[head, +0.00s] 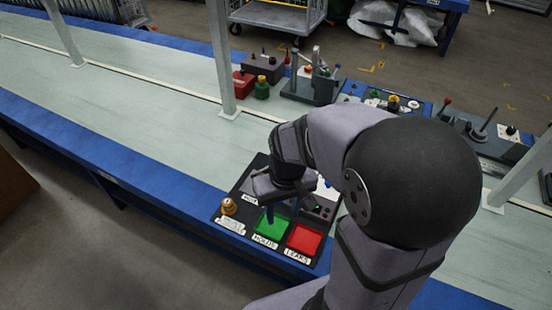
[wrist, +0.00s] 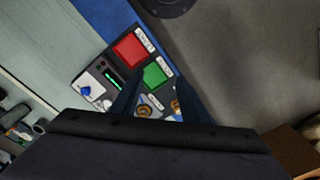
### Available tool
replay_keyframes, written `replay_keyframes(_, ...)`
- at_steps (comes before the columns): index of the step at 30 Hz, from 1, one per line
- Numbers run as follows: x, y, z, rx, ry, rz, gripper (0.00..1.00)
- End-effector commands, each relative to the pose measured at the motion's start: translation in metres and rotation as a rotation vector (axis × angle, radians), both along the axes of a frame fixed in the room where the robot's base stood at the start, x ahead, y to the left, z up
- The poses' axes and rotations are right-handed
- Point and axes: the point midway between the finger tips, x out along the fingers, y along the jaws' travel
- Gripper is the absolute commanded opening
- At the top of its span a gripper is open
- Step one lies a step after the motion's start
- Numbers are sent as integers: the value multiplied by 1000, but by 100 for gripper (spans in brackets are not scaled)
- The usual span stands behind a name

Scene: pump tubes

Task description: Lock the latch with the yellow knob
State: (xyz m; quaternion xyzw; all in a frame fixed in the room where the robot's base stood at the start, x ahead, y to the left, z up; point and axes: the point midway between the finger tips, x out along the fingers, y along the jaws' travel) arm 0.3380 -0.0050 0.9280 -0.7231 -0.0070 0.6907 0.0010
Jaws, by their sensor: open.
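My gripper (head: 281,213) is open over the dark panel (head: 248,183) on the bench, with its two blue fingers pointing down near the green square. In the wrist view the fingers (wrist: 155,97) stand apart, with nothing visibly held between them. A brass-yellow knob (head: 228,206) stands at the panel's left corner, left of my gripper; it also shows in the wrist view (wrist: 176,107) beside the right finger. Another yellow-topped knob (head: 393,102) is on the blue board behind my arm. I cannot tell which knob belongs to the latch, nor the latch's state.
The panel carries a green square (head: 271,226) and a red square (head: 304,239) with labels. A green piece with a yellow top (head: 262,88), a red box (head: 243,85) and grey fixtures (head: 315,85) stand farther back. White posts (head: 222,60) rise from the bench. The left bench surface is clear.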

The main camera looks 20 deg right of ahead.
Motion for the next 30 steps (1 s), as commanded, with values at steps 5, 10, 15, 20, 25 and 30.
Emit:
replay_keyframes(5, 85, -14, -31, 12, -63, 3, 41)
replay_keyframes(10, 168, -35, -61, 21, -136, 13, 41)
replay_keyframes(15, 242, -63, -96, 21, -210, 25, 41)
replay_keyframes(20, 296, -89, -129, 15, -272, 37, 41)
replay_keyframes(25, 331, -110, -153, 6, -322, 48, 41)
replay_keyframes(30, 345, -119, -161, 2, -345, 53, 41)
